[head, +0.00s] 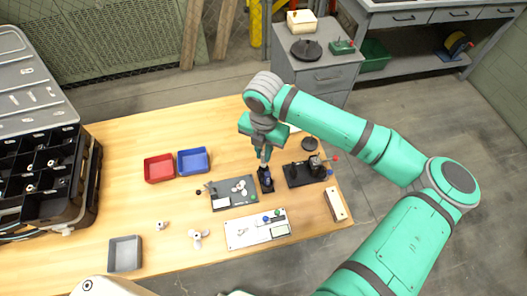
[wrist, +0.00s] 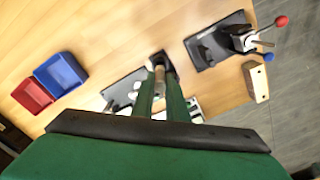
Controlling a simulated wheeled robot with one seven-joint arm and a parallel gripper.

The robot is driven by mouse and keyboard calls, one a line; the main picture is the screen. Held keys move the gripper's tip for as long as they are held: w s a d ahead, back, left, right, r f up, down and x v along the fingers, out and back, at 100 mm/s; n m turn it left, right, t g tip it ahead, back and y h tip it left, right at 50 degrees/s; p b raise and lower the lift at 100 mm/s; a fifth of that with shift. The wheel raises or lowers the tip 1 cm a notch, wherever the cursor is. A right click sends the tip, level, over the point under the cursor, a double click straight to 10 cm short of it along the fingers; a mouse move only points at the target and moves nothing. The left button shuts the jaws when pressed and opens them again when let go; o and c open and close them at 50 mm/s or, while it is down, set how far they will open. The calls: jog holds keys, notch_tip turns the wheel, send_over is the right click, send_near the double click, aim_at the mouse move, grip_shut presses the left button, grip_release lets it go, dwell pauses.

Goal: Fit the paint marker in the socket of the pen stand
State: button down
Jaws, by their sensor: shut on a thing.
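My gripper (head: 265,156) is above the wooden table, over the black pen stand (head: 266,184). In the wrist view its two green fingers (wrist: 160,95) are shut on the paint marker (wrist: 159,88), which shows as a narrow pale and brownish strip between them. The dark pen stand (wrist: 160,59) shows just beyond the fingertips. The fingers hide most of the marker and part of the stand. I cannot tell whether the marker's lower end is inside the socket or just above it.
A dark board with small parts (head: 234,193) lies just left of the stand. A black base with a toggle clamp (head: 305,172) is to its right. A pale panel (head: 257,229) lies in front. Red (head: 159,168) and blue (head: 194,161) bins stand farther left.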

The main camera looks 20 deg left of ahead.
aim_at(263, 167)
jog(key=shift+f, duration=0.25)
jog(key=shift+w+d+f, duration=0.1)
jog(key=shift+f, duration=0.2)
jog(key=shift+f, duration=0.15)
jog(key=shift+d+f, duration=0.15)
jog(key=shift+f, duration=0.6)
dwell(0.5)
jog(key=shift+f, duration=0.1)
jog(key=shift+s+a+f, duration=0.25)
jog(key=shift+f, duration=0.25)
jog(key=shift+w+f, duration=0.2)
jog(key=shift+f, duration=0.1)
dwell(0.4)
